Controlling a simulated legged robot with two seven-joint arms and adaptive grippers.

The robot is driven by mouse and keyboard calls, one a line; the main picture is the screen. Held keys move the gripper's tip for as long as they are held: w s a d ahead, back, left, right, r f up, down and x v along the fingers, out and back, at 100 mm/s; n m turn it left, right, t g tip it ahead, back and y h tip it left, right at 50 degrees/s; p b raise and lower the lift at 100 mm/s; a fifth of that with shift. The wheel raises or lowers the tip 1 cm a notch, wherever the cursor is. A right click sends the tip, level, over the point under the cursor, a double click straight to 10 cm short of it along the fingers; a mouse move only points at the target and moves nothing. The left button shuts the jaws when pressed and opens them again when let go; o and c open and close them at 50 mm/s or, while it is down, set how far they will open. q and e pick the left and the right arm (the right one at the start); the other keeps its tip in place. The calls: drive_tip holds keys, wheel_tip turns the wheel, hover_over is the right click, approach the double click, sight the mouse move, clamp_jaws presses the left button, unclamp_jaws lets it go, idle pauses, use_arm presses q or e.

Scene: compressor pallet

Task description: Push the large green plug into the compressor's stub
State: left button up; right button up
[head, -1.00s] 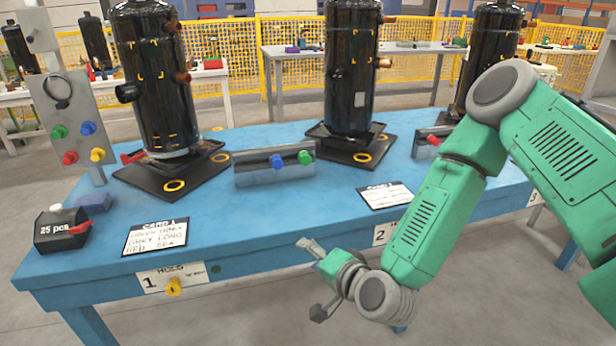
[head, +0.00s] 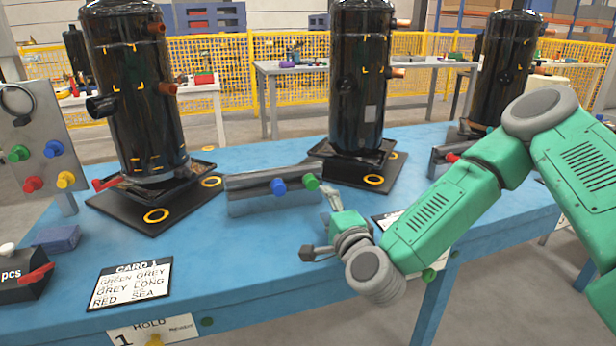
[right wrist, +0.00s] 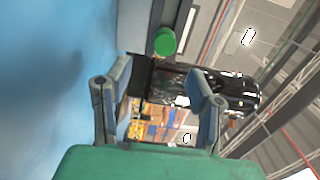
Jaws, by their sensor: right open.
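A green plug (head: 311,182) sits in the grey rail (head: 250,190) beside a blue plug (head: 279,187). It also shows as a green disc in the right wrist view (right wrist: 164,41). Another green plug (head: 18,152) is on the upright panel at the left. The left black compressor (head: 135,90) has a wide black stub (head: 100,107) and copper stubs (head: 168,89) on its sides. My right gripper (head: 320,226) is open and empty, just in front of the rail's right end, apart from the green plug. In the right wrist view its fingers (right wrist: 158,95) stand wide apart. My left gripper is out of view.
The panel (head: 38,125) carries red, blue and yellow plugs. A card (head: 131,283), a blue block (head: 57,238) and a black box (head: 22,280) lie on the blue table (head: 230,275). Two more compressors stand to the right. The table's front middle is clear.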

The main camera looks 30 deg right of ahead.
sight(311, 186)
drive_tip(key=shift+w+a+r, duration=0.2)
drive_tip(key=shift+w+a, duration=0.15)
drive_tip(key=shift+a, duration=0.1)
drive_tip(key=shift+a+r, duration=0.15)
drive_tip(key=shift+a, duration=0.15)
drive_tip(key=shift+s+r, duration=0.1)
drive_tip(key=shift+s, duration=0.05)
drive_tip(key=shift+d, duration=0.1)
drive_tip(key=shift+w+d+f, duration=0.2)
drive_tip(key=shift+w+d, duration=0.35)
drive_tip(key=shift+d, duration=0.1)
drive_tip(key=shift+w+d+f, duration=0.2)
drive_tip(key=shift+w+d, duration=0.3)
drive_tip(key=shift+d, duration=0.1)
drive_tip(key=w, duration=0.3)
drive_tip(key=w+b, duration=0.1)
drive_tip(key=w, duration=0.1)
drive_tip(key=shift+w+a+r, duration=0.2)
drive_tip(key=shift+r, duration=0.05)
drive_tip(key=shift+w+d+f, duration=0.15)
drive_tip(key=shift+w+d, duration=0.35)
drive_tip(key=shift+d, duration=0.05)
drive_tip(key=shift+w+d, duration=0.1)
drive_tip(key=shift+d, duration=0.2)
drive_tip(key=shift+a, duration=0.6)
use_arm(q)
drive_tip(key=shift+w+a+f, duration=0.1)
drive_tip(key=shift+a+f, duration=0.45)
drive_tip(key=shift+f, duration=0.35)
